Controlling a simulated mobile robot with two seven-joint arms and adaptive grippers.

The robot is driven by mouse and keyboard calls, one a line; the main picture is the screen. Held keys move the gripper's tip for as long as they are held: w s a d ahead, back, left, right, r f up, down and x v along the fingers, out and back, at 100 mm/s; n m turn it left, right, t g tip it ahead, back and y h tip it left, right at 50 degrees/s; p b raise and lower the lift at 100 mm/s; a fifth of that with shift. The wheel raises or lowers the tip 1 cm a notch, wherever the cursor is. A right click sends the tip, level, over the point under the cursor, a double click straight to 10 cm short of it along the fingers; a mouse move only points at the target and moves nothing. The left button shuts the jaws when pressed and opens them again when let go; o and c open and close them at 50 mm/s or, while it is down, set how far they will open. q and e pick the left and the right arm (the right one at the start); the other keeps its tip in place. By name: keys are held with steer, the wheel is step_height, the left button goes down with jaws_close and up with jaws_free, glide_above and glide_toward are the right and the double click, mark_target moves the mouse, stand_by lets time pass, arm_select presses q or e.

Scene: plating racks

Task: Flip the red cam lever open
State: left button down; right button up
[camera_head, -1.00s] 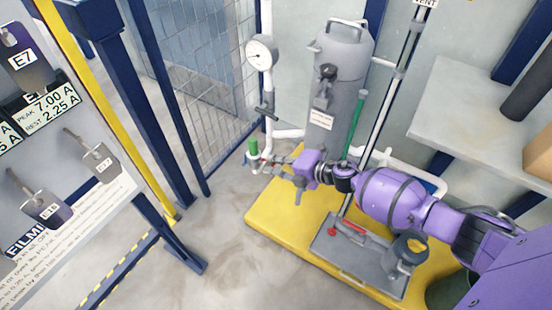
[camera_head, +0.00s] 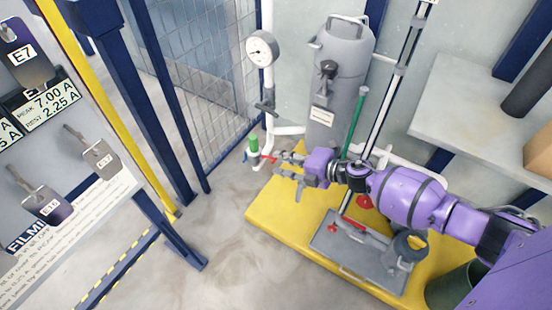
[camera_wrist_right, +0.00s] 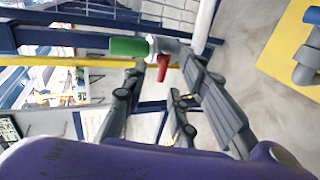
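The red cam lever (camera_head: 268,158) sticks out to the right from a pipe fitting with a green cap (camera_head: 253,143) at the foot of the white pipe. In the right wrist view the red lever (camera_wrist_right: 163,68) hangs below the grey fitting, beside the green cap (camera_wrist_right: 128,47). My right gripper (camera_head: 278,164) is open and just right of the lever, fingers pointing at it. In the wrist view its fingertips (camera_wrist_right: 162,72) lie on either side of the lever with a gap; I cannot tell whether any finger touches it. My left gripper is not in view.
A grey tank (camera_head: 340,85) stands behind my right arm on a yellow base (camera_head: 270,222). A pressure gauge (camera_head: 262,48) sits on the pipe above the fitting. A mesh fence (camera_head: 215,75) stands left of it. The floor (camera_head: 225,235) in front is clear.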

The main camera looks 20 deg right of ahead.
steer(key=v, duration=0.8)
steer(key=shift+d+r, duration=0.1)
